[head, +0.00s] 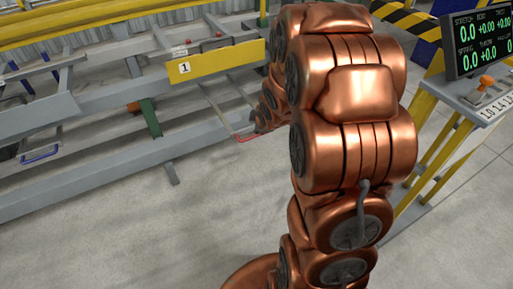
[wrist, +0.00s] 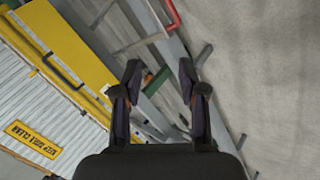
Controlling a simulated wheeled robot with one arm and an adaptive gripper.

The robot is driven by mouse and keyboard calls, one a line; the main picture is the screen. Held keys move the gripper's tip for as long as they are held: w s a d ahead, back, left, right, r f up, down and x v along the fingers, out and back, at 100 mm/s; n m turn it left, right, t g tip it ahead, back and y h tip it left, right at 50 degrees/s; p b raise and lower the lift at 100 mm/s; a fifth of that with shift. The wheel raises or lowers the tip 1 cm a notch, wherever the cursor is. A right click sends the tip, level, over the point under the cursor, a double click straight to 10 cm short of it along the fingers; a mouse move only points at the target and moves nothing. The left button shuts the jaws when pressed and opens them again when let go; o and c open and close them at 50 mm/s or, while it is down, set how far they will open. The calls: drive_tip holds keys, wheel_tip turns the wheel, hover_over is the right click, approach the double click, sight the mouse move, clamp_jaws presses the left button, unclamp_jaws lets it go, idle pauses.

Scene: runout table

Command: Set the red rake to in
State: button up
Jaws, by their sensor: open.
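The red rake's red handle (head: 246,138) shows at the front of the runout table, left of my arm, at the end of thin grey rods. In the wrist view the red handle (wrist: 174,14) is at the top, beyond and slightly right of my fingers. My gripper (wrist: 160,73) is open and empty, with its two fingers spread. It is apart from the red handle. In the head view my own arm links hide the gripper. I cannot tell the rake's set position.
A blue handle (head: 40,154) sits at the far left of the table. A yellow plate marked 1 (head: 220,60) is above the red handle. A console with a display (head: 478,42) stands at the right. Grey floor (head: 130,235) in front is clear.

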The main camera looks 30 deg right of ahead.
drive_tip(key=w+d+f+n+t+b, duration=0.1)
drive_tip(key=w+d+f+n+b, duration=0.15)
drive_tip(key=f, duration=0.35)
drive_tip(key=w+d+f+n+t+b, duration=0.1)
drive_tip(key=w+f+t+b, duration=0.1)
drive_tip(key=f+b, duration=0.25)
drive_tip(key=n+t+y+b, duration=0.1)
drive_tip(key=n+t+b, duration=0.2)
drive_tip(key=t+b, duration=0.35)
approach(257, 135)
drive_tip(key=w+g+b, duration=0.1)
drive_tip(key=w+g, duration=0.1)
drive_tip(key=w, duration=0.1)
drive_tip(key=shift+r+b+x, duration=0.15)
drive_tip(key=shift+b+x, duration=0.5)
drive_tip(key=shift+x, duration=1.2)
drive_tip(key=shift+r+b+x, duration=0.1)
drive_tip(key=shift+b+x, duration=0.55)
drive_tip(key=shift+x, duration=1.25)
drive_tip(key=shift+c, duration=0.3)
clamp_jaws()
